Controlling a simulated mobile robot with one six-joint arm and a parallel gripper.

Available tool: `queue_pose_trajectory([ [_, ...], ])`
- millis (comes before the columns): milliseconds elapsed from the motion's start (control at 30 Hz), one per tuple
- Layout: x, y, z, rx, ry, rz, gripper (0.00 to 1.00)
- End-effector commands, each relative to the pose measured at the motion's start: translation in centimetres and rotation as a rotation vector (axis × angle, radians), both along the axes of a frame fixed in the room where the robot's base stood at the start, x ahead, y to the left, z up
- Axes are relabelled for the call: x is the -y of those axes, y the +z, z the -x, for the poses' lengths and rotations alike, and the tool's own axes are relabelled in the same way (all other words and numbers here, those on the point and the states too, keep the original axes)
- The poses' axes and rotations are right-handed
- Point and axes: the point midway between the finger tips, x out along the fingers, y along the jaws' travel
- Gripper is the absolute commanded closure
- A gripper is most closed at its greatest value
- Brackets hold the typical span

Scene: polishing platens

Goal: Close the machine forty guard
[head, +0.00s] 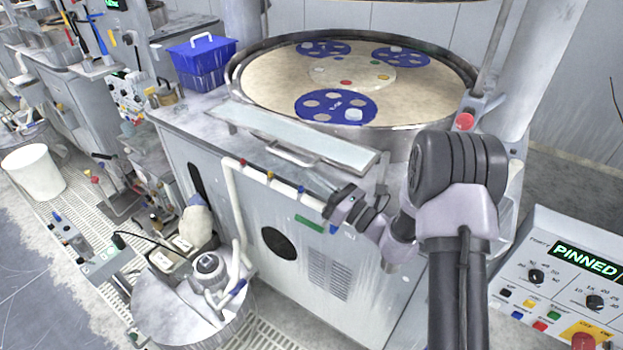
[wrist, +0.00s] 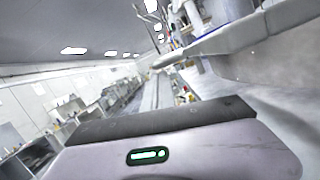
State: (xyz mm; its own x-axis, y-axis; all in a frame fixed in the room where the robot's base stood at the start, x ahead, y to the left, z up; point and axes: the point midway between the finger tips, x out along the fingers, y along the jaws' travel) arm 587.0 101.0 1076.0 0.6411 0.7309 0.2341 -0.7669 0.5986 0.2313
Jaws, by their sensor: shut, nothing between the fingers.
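The guard (head: 290,135) is a long clear-grey panel with a pale frame, along the front of the round polishing machine (head: 400,290) in the head view. It lies tilted outward at the front rim, and the platen (head: 270,85) behind it is uncovered. A bar handle (head: 290,154) sits on its front face. My gripper (head: 337,203) is shut and empty, just below the guard's right end and in front of the cabinet. I cannot tell whether it touches the guard. In the wrist view a pale panel edge (wrist: 225,38), seemingly the guard, passes above my gripper (wrist: 155,118).
Blue carriers (head: 335,107) lie on the platen. A blue bin (head: 200,60) stands at the machine's left corner. Coloured-valve pipes (head: 270,178) run below the guard. A drum (head: 180,310) stands front left. A console (head: 570,270) at right reads "PINNED", with lettering like "FORTY".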

Motion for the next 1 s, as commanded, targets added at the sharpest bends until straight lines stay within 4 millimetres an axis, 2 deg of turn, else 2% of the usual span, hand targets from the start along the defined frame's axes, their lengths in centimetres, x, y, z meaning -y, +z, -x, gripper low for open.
queue_pose_trajectory([
  [267,-0.1,2.0,0.1,-0.066,0.0,-0.052,1.0],
  [667,0.3,8.0,-0.4,-0.336,0.0,-0.262,1.0],
  [1000,1.7,12.5,-2.2,-0.589,-0.001,-0.462,1.0],
])
